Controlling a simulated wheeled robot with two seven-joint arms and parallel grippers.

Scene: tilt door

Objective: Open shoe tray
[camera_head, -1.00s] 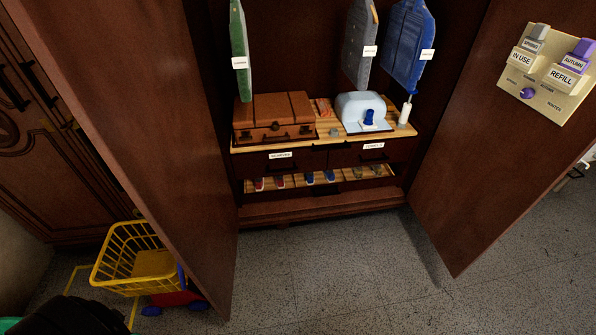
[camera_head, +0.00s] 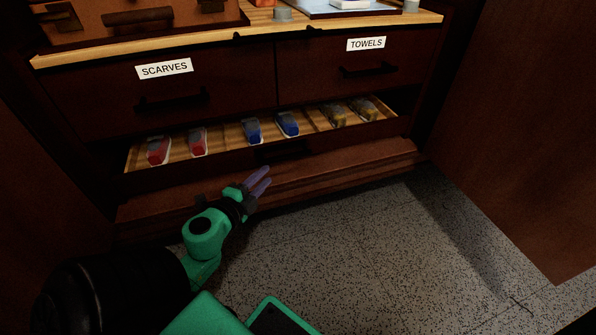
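The shoe tray (camera_head: 225,139) is a low slatted wooden tray with a dark front, near the bottom of the wardrobe. It holds a red pair of shoes (camera_head: 158,150), a blue pair (camera_head: 288,123) and a brownish pair (camera_head: 362,108). A dark handle or recess (camera_head: 284,152) shows faintly at the middle of its front. My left gripper (camera_head: 261,182) is just in front of and below the tray front, apart from it as far as I can tell. Its two purple fingers are spread and nothing shows between them. My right gripper is not in view.
Above the tray are a scarves drawer (camera_head: 205,88) and a towels drawer (camera_head: 358,62), both shut with dark handles. A wardrobe door (camera_head: 510,130) stands open at the right, and another dark panel (camera_head: 40,220) at the left. Speckled floor (camera_head: 370,250) is clear in front.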

